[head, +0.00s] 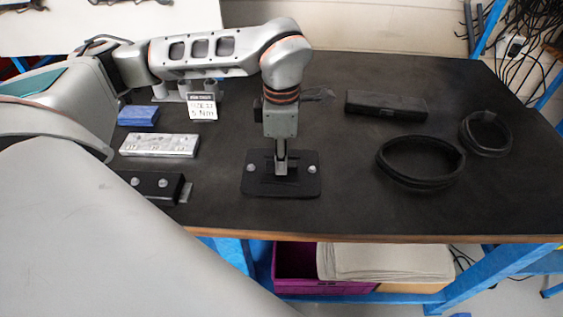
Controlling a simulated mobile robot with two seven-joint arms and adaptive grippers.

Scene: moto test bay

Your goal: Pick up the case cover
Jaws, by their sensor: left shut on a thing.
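The case cover looks to be the flat black plate (257,185) with rounded corners and a round silver bolt head near each side. It is at the front middle of the dark table in the head view. My left gripper (281,168) points straight down over the middle of the plate. Its fingers are shut on the plate's middle part, and they hide that part. I cannot tell whether the plate rests on the table or is slightly raised. My right gripper is not in view.
Right of the plate are a black oblong case (386,105) and two black rings, one larger (420,183) and one smaller (487,153). Left are a silver block (160,145), a blue block (138,115), a black block (150,186) and a label card (201,106). The table's front edge is close.

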